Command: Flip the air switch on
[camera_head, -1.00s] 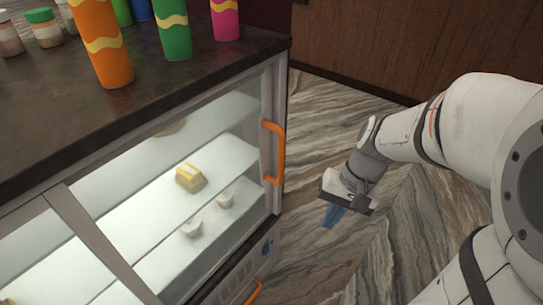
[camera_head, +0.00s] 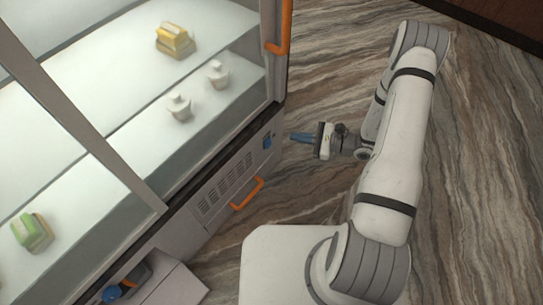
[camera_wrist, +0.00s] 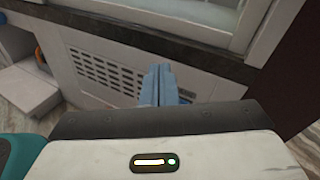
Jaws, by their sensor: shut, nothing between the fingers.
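A small blue switch (camera_head: 267,142) sits on the lower front panel of the glass display case, near its right end. At this size I cannot tell which way it is set. My gripper (camera_head: 293,138) is shut and empty, with its blue fingers pointing left at the panel. The fingertips are at about the switch's height, a short way right of it and seemingly apart from the panel. In the wrist view my shut fingers (camera_wrist: 161,72) point at the panel right of the vent grille.
Left of the switch are a vent grille (camera_head: 224,183) and an orange lower handle (camera_head: 247,193). An orange door handle (camera_head: 284,28) stands out above. A grey box (camera_head: 165,285) juts out at the case's foot.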

